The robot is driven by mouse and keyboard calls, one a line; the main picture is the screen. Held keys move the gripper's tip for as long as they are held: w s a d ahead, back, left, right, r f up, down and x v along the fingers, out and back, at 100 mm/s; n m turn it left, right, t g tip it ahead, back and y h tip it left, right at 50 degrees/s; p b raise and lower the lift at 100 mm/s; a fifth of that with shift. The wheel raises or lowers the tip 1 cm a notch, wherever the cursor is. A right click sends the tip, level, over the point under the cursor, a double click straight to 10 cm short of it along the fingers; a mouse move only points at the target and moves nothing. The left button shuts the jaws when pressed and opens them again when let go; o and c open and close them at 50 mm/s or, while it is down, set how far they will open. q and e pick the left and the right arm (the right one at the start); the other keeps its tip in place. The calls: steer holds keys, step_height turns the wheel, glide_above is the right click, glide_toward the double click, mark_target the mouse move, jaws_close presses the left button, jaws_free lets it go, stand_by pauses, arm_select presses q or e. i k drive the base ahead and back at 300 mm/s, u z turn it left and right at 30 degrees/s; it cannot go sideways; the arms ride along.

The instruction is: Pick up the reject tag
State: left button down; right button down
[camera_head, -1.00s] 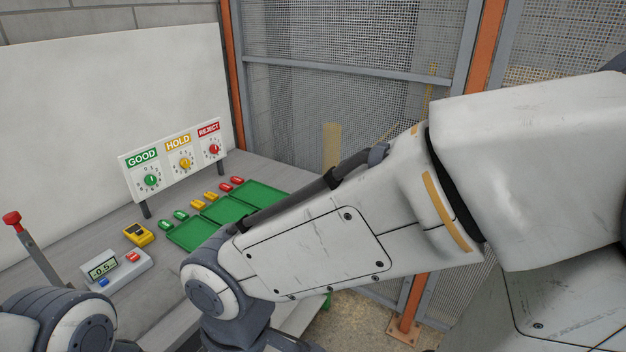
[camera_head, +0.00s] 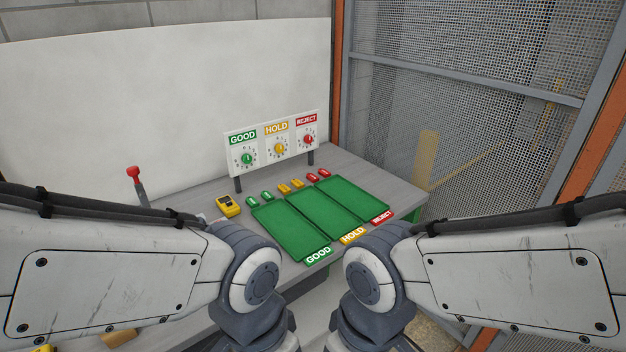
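Two small red tags lie on the grey table at the back of the rightmost green tray, a left one (camera_head: 312,177) and a right one (camera_head: 324,173). They are close together, below the REJECT dial (camera_head: 309,138). A red REJECT label (camera_head: 382,217) sits at that tray's front edge. My two arms come in from the left and right, with their wrist joints at the bottom middle. Both grippers are out of view below the picture. Nothing touches the red tags.
Three green trays (camera_head: 330,208) lie side by side, with GOOD (camera_head: 318,255) and HOLD (camera_head: 353,235) labels in front. Green tags (camera_head: 260,199) and yellow tags (camera_head: 291,186) lie behind them. A yellow device (camera_head: 228,206) and a red-knobbed lever (camera_head: 134,172) stand left. A dial board stands behind.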

mark_target(310, 177)
steer(key=z, duration=1.45)
steer(key=i, duration=2.3)
steer(key=u, duration=3.25)
steer(key=i, duration=0.5)
steer(key=z, duration=0.05)
